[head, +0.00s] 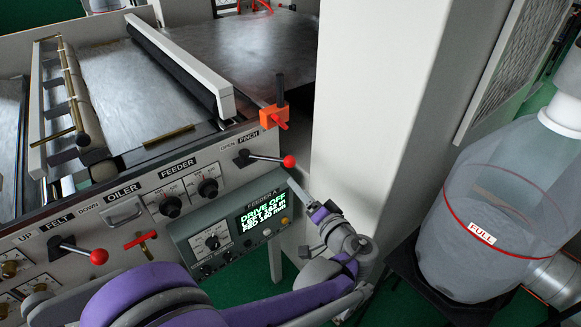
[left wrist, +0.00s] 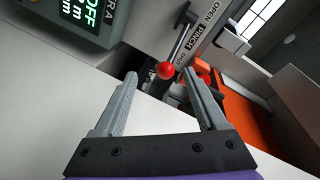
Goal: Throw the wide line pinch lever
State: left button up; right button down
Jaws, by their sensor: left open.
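The pinch lever (head: 265,158) is a short metal rod with a red ball knob (head: 289,161), on the front panel beside the words OPEN and PINCH. The rod points right in the head view. My left gripper (head: 294,183) is open and empty, just below the knob. In the left wrist view the red knob (left wrist: 165,70) appears between the tips of the open fingers (left wrist: 159,75), with the lever rod (left wrist: 182,38) running up from it. I cannot tell whether the knob is between the fingers in depth or just beyond them. My right gripper is not in view.
A grey control box (head: 232,235) reading DRIVE OFF sits below the lever. An orange block (head: 268,117) sits above it on the machine's corner. A felt lever (head: 98,257) is at the lower left. A white pillar (head: 375,110) and a clear vessel (head: 490,235) stand right.

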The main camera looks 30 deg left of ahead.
aim_at(293, 165)
pick_arm(q)
jog(key=shift+t+y, duration=0.5)
jog(key=x, duration=0.3)
jog(key=w+x, duration=0.1)
jog(key=x, duration=0.3)
jog(key=d+r+x, duration=0.1)
jog(key=x, duration=0.2)
jog(key=shift+w+a+p, duration=0.25)
jog(key=shift+w+p, duration=0.05)
jog(key=shift+w, duration=0.25)
grip_shut()
dwell(0.4)
